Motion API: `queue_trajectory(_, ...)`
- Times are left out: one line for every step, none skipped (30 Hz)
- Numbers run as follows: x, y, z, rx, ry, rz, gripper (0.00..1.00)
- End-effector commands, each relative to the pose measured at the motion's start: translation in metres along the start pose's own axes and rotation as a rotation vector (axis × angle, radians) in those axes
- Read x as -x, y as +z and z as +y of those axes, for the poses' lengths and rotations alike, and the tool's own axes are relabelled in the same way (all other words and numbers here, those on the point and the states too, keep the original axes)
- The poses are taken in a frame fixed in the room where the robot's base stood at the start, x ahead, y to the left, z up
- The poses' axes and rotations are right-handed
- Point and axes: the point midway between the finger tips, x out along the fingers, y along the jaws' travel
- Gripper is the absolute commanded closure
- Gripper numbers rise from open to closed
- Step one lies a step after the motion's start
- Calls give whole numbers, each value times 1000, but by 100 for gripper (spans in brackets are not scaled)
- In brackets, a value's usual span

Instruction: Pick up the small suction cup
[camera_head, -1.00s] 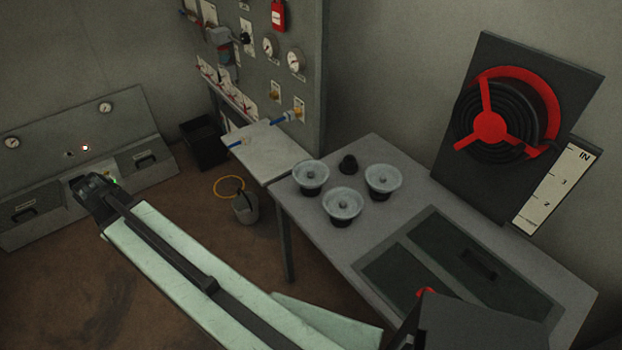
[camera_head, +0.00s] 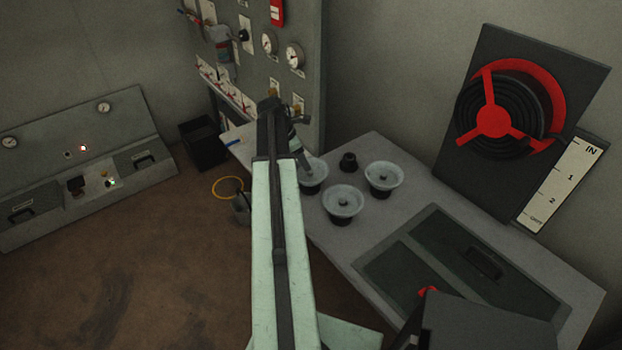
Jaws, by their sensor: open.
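The small suction cup (camera_head: 348,162) is a small black piece standing on the grey table (camera_head: 400,225), near its back edge. Three larger suction cups with pale, wide rims stand close by: a left one (camera_head: 316,178), a right one (camera_head: 384,178) and a front one (camera_head: 343,203). My gripper (camera_head: 303,160) hangs from the end of my arm, just left of the small cup and in front of the left large cup's edge. It is open and holds nothing that I can see. Its fingertips are small and dark, and its height above the table is hard to judge.
A gauge panel (camera_head: 305,90) stands behind the table's left end, with a small side shelf (camera_head: 240,140) below it. A black reel with a red frame (camera_head: 490,120) leans at the back right. A bucket (camera_head: 240,208) with a yellow hose stands on the floor.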

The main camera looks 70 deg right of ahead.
Motion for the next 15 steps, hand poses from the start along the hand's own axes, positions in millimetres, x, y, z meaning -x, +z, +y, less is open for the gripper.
queue_trajectory(-9, -2, 0, -1, 0, 0, 53)
queue_trajectory(-8, -1, 0, -1, 0, 0, 53)
queue_trajectory(-7, 0, 0, -1, 0, 0, 53)
queue_trajectory(-7, 0, 0, -1, 0, 0, 53)
queue_trajectory(-9, -1, 0, -1, 0, 0, 53)
queue_trajectory(-13, -1, 1, -1, 0, 0, 53)
queue_trajectory(-17, -1, 2, -2, 0, 0, 53)
queue_trajectory(-22, -2, 2, -2, 0, 1, 53)
queue_trajectory(-29, -2, 3, -3, 0, 1, 53)
queue_trajectory(-35, -2, 4, -3, 0, 1, 53)
queue_trajectory(-41, -2, 5, -3, 0, 1, 53)
queue_trajectory(-48, -3, 6, -3, 0, 1, 53)
queue_trajectory(-53, -3, 5, -3, 0, 1, 53)
queue_trajectory(-57, -3, 5, -3, 0, 1, 53)
queue_trajectory(-60, -2, 5, -3, 0, 1, 53)
